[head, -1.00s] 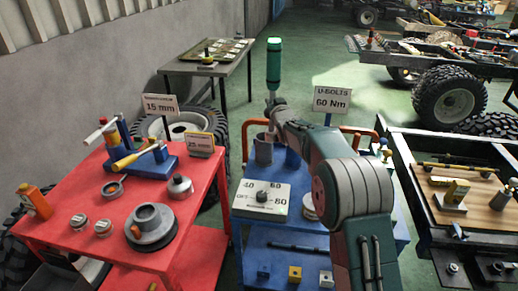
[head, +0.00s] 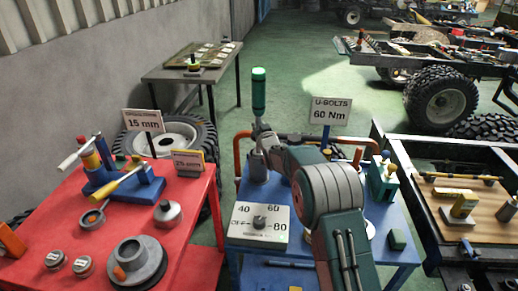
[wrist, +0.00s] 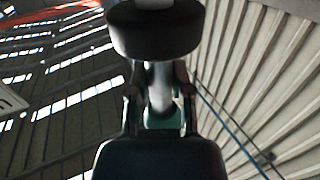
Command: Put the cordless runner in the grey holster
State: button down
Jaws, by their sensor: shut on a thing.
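The cordless runner (head: 258,92) shows in the head view as an upright green cylinder with a pale collar, above the blue cart. My gripper (head: 261,134) is shut on it below the collar. The wrist view shows my gripper (wrist: 158,100) with its fingers on either side of a pale shaft. The grey holster (head: 257,168) is a grey cup at the cart's far left corner, directly below my gripper. The runner's lower end is hard to make out at the holster's mouth, so I cannot tell whether it is inside.
The blue cart (head: 398,236) carries a dial plate (head: 259,224), a U-bolts 60 Nm sign (head: 330,111) and a green-and-blue item (head: 383,180). An orange rail (head: 238,147) stands close to the holster. A red table (head: 196,222) with tools is at left, a chassis frame (head: 420,215) at right.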

send_over(258, 153)
jog(key=f, duration=0.4)
jog(key=shift+w+a+f, duration=0.1)
jog(key=shift+w+f, duration=0.05)
jog(key=shift+w, duration=0.2)
jog(key=shift+d+f, duration=0.25)
jog(key=shift+f, duration=0.15)
notch_tip(258, 153, down, 4)
jog(key=shift+r, duration=0.2)
jog(key=shift+a, duration=0.15)
jog(key=c, duration=0.5)
grip_release()
jog(key=shift+f, duration=0.15)
jog(key=shift+c, duration=0.2)
jog(key=shift+s, duration=0.1)
